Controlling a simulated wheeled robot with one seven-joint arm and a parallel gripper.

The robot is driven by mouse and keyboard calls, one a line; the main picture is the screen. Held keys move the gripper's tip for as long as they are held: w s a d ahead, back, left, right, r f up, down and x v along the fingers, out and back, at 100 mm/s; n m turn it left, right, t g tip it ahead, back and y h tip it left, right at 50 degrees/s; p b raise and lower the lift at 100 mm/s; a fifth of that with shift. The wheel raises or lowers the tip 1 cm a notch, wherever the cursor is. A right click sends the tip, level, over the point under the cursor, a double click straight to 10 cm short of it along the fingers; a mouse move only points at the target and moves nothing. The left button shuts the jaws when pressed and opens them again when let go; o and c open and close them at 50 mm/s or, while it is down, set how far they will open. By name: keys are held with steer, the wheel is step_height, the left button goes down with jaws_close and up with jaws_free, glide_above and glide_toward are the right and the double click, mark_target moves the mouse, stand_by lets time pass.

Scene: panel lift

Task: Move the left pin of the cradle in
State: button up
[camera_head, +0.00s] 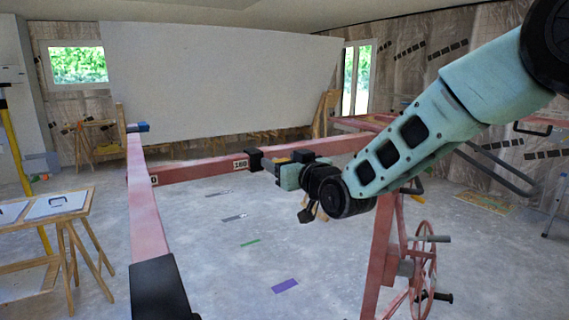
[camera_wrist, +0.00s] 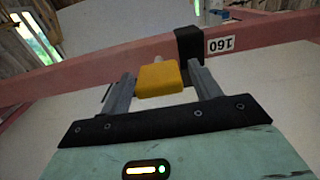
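The cradle is a frame of pink beams; its cross beam (camera_head: 200,169) carries a "160" label and a black collar (camera_head: 254,159). The collar also shows in the wrist view (camera_wrist: 189,43), upside down with its label. A yellow block (camera_wrist: 159,78), seemingly the pin's handle, stands in front of the beam with a short pale stub behind it. My gripper (camera_wrist: 160,75) has one grey finger on each side of the yellow block. A narrow gap shows on the right; the left finger looks very near or touching. In the head view my gripper (camera_head: 283,165) is beside the collar.
A large white panel (camera_head: 220,80) stands at the back. A pink post with a handwheel (camera_head: 425,260) is at the right. A wooden trestle table (camera_head: 55,205) stands at the left. The floor inside the frame is mostly clear, with small coloured marks.

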steer(key=b+v, duration=0.6)
steer(key=v, duration=1.1)
steer(key=shift+d, duration=0.25)
steer(key=shift+s, duration=0.1)
